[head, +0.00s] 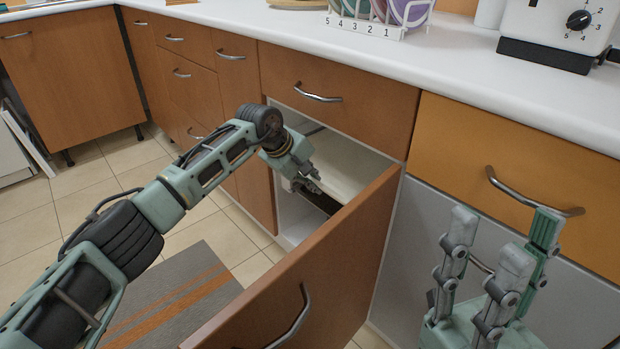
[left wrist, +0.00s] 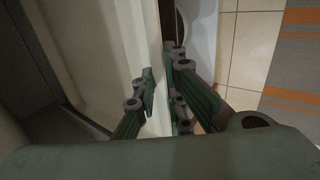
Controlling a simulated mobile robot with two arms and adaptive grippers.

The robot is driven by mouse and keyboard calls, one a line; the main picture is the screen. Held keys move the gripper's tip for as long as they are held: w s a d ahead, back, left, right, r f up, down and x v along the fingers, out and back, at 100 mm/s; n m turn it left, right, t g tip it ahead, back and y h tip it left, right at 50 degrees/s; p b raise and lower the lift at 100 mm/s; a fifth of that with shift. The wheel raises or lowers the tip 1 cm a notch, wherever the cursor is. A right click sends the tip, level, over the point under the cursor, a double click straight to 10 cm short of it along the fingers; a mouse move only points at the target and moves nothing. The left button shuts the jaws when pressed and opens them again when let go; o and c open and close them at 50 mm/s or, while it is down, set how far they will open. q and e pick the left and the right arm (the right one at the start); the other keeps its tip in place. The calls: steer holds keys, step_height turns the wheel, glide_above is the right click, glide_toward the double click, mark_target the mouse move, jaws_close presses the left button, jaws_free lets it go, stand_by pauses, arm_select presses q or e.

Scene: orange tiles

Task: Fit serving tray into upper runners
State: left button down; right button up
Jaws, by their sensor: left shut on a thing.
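The cream serving tray (head: 350,168) is inside the open cabinet, below the closed top drawer, partly hidden by the cabinet door and my gripper. My left gripper (head: 308,180) is at the tray's near left edge. In the left wrist view, the left gripper (left wrist: 159,90) is shut on the pale rim of the tray (left wrist: 112,62), with fingers on both sides of it. The runners cannot be made out clearly, so I cannot tell whether the tray sits in them. My right gripper (head: 490,265) is empty, its fingers apart, in front of the grey panel at the right.
The wooden cabinet door (head: 325,275) stands open towards me, close to the right of my left gripper. A plate rack (head: 365,27) and a white appliance (head: 560,30) stand on the counter (head: 430,62). A striped mat (head: 175,290) lies on the tiled floor.

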arm_select(q)
steer(key=c, duration=1.7)
jaws_free()
steer(key=shift+c, duration=0.2)
steer(key=shift+a, duration=0.1)
